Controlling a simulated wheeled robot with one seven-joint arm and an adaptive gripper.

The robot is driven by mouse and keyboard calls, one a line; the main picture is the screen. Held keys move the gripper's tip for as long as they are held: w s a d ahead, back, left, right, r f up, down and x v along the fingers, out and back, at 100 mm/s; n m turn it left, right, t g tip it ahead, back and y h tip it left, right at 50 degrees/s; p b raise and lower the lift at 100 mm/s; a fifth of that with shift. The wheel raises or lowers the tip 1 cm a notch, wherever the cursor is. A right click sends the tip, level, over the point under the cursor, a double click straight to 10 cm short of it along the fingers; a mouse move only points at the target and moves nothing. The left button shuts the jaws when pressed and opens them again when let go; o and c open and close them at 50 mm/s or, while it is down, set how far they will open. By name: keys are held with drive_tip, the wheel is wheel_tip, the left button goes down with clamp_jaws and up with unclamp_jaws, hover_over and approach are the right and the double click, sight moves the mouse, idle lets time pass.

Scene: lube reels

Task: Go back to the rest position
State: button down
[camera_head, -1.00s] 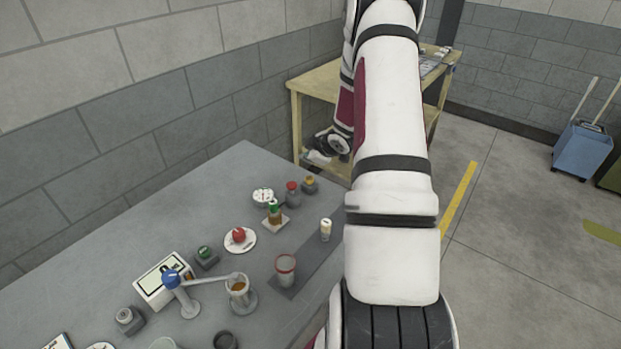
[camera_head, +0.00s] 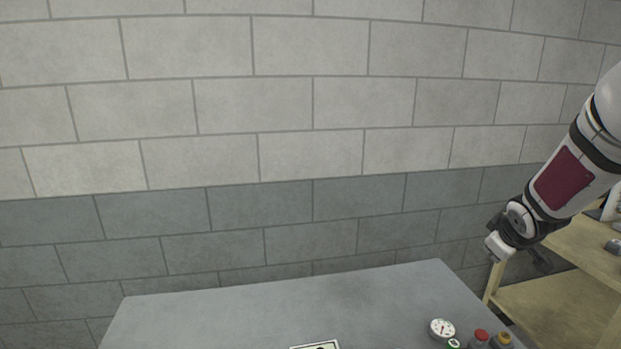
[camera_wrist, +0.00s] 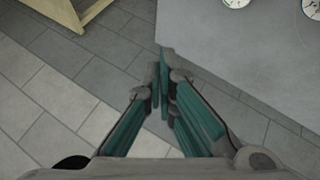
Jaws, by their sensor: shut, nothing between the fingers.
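My gripper (camera_wrist: 161,82) shows in the wrist view with its green-sided fingers together at the tips and nothing between them. It is over the tiled floor beside the corner of the grey bench (camera_wrist: 225,60). In the head view my arm is at the right edge, with its end out beyond the right side of the bench (camera_head: 270,315). The fingers cannot be made out clearly there.
A white dial gauge (camera_head: 442,328), a red-capped container (camera_head: 481,338) and a yellow-topped one (camera_head: 503,341) stand at the bench's right. A wooden table (camera_head: 545,300) is behind my arm at right. A block wall (camera_head: 260,100) rises behind the bench.

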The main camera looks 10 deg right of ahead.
drive_tip(key=s+a+r+m, duration=0.2)
drive_tip(key=s+a+r, duration=0.3)
drive_tip(key=a+r, duration=0.4)
drive_tip(key=s+a+r+y, duration=0.1)
drive_tip(key=s+a+y, duration=0.1)
drive_tip(key=s+a, duration=0.8)
drive_tip(key=s+a+r+m+g+y, duration=0.1)
drive_tip(key=s+a+r+y, duration=0.1)
drive_tip(key=s+a, duration=0.8)
drive_tip(key=shift+s+a+m+g, duration=0.3)
drive_tip(key=shift+s, duration=0.3)
drive_tip(key=c, duration=2.4)
unclamp_jaws()
